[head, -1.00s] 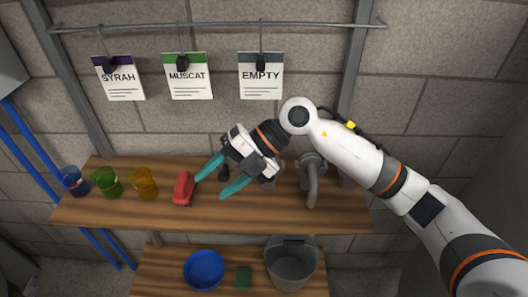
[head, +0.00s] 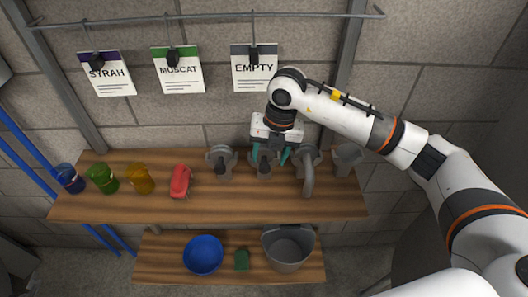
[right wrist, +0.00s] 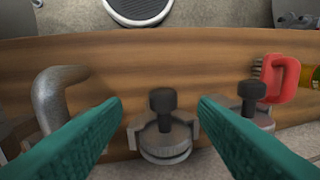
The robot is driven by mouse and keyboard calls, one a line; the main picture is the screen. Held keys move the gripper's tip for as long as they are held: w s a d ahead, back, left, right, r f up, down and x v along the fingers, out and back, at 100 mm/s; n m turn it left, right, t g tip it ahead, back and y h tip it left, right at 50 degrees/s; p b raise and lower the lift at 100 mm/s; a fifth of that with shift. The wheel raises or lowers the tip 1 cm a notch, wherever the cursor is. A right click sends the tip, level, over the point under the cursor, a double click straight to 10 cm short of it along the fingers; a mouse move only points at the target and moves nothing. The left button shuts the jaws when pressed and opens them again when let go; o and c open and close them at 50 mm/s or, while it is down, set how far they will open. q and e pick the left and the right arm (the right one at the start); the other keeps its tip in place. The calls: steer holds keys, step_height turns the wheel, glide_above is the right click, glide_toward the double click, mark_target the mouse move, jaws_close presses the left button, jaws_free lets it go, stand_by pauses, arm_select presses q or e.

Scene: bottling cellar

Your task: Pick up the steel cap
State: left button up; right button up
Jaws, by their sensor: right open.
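A round steel cap (right wrist: 165,143) with a black knob sits at the back of the upper shelf (head: 120,207). In the head view this cap (head: 264,170) is partly hidden by my right gripper (head: 269,157). A similar knobbed steel piece (head: 221,161) stands to its left; it also shows at the right of the right wrist view (right wrist: 262,120). My right gripper (right wrist: 160,104) is open, pointing down, with its teal fingers on either side of the knobbed cap. The right wrist view shows gaps beside the knob. My left gripper is not in view.
A bent steel pipe (head: 308,180) stands close right of the cap, with a grey cup-like piece (head: 347,157) beyond. A red-handled brush (head: 180,181) and amber (head: 141,180), green and blue cups are left. Below are a blue bowl (head: 203,255), green block (head: 242,260) and bucket (head: 287,251).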

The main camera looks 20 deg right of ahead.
mark_target(265, 165)
steer(key=f, duration=0.1)
steer(key=f+p, duration=0.2)
steer(key=shift+w+a+f, duration=0.25)
steer(key=shift+a, duration=0.15)
steer(key=shift+w+f, duration=0.1)
steer(key=shift+f, duration=0.45)
steer(key=c, duration=1.1)
